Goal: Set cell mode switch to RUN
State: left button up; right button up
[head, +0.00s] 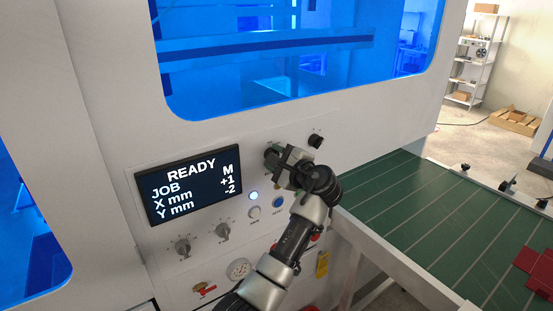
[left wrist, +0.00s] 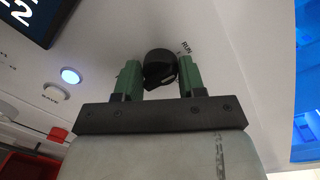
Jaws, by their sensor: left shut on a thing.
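The mode switch is a black rotary knob (left wrist: 159,68) on the white machine panel. In the left wrist view it sits between the two green fingers of my left gripper (left wrist: 159,78), which is shut on it. A "RUN" label (left wrist: 186,48) is printed just to the upper right of the knob. I cannot tell for sure which way the knob's pointer faces. In the head view my left gripper (head: 277,158) reaches up to the panel right of the display (head: 188,183) and largely hides the switch. The display reads READY, JOB M, X mm +1, Y mm -2. My right gripper is not in view.
Another black knob (head: 315,141) is to the upper right of my gripper. A lit button (head: 253,196), a white button (head: 254,212) and a blue button (head: 278,202) lie below-left. Two grey dials (head: 183,247) (head: 222,232) sit under the display. A green table (head: 430,215) extends right.

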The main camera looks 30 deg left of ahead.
pick_arm(q)
jog(key=o, duration=0.9)
jog(key=shift+d, duration=0.1)
jog(key=b+v, duration=0.3)
jog(key=v, duration=0.7)
jog(key=shift+d+b, duration=0.3)
jog(key=shift+b, duration=0.05)
